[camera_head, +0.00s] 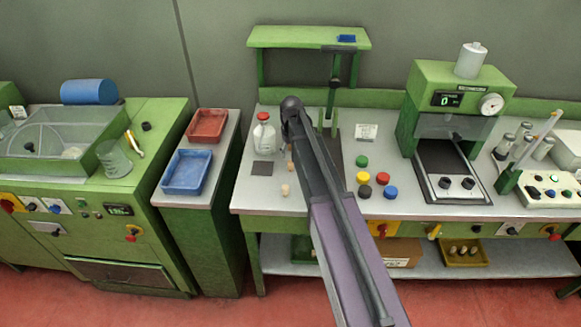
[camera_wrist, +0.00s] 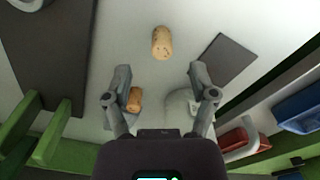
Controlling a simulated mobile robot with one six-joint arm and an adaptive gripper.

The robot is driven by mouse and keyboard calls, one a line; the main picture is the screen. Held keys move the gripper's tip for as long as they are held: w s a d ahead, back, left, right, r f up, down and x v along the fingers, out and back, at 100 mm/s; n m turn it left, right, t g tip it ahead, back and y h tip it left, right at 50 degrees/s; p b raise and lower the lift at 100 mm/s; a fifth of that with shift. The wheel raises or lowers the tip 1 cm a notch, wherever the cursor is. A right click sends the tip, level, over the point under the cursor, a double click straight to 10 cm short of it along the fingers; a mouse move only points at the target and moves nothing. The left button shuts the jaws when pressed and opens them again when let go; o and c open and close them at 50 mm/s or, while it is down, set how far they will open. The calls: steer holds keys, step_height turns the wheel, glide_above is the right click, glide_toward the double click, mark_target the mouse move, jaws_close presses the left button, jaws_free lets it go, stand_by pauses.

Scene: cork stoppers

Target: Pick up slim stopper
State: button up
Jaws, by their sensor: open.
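Tan cork stoppers stand on the grey worktop (camera_head: 255,196), just left of my arm in the head view. A pale one (camera_head: 285,190) is nearest the front, and another (camera_head: 290,165) is behind it, close against my arm's outline. In the wrist view, one speckled stopper (camera_wrist: 161,42) lies ahead of the fingertips, and a darker, smaller one (camera_wrist: 134,99) shows beside the left finger. I cannot tell for certain which is the slim stopper. My gripper (camera_wrist: 160,75) is open and empty, above the worktop. In the head view my arm hides the fingers.
A clear bottle with a red cap (camera_head: 264,134) and a dark square pad (camera_head: 262,168) are left of the stoppers. Coloured knobs (camera_head: 363,178) and a green press (camera_head: 455,90) are right of my arm. Red (camera_head: 207,125) and blue (camera_head: 187,172) trays stand left. The front-left worktop is clear.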

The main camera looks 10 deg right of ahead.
mark_target(291, 161)
steer(key=shift+a+f+b, duration=0.1)
steer(key=shift+f+b, duration=2.5)
steer(key=shift+b, duration=0.05)
steer(key=c, duration=0.8)
